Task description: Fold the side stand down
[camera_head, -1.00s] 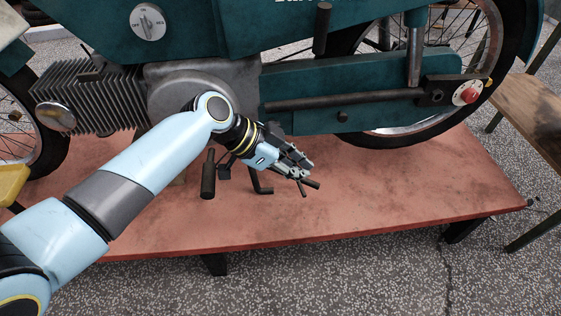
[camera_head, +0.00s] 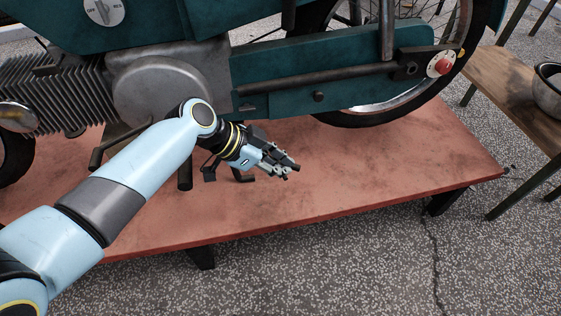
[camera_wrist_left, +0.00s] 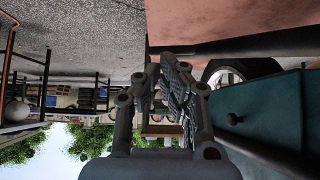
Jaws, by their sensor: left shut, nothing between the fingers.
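The teal motorcycle (camera_head: 300,66) stands on a red platform (camera_head: 400,170). Dark bent metal parts show below its engine, including a small L-shaped leg (camera_head: 244,177) just left of and behind my left gripper. This leg may be the side stand, but I cannot tell for sure. My left gripper (camera_head: 292,170) is shut and empty, low over the platform and under the teal chain cover. In the left wrist view the fingers (camera_wrist_left: 171,95) come together with nothing held. My left arm and wrist hide part of the engine's underside. My right gripper is not in view.
A dark peg (camera_head: 185,172) hangs down beside my left forearm. The rear wheel (camera_head: 385,112) is behind the chain cover. A wooden bench (camera_head: 510,90) with a metal bowl (camera_head: 548,90) stands at the right. The platform's front right is clear.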

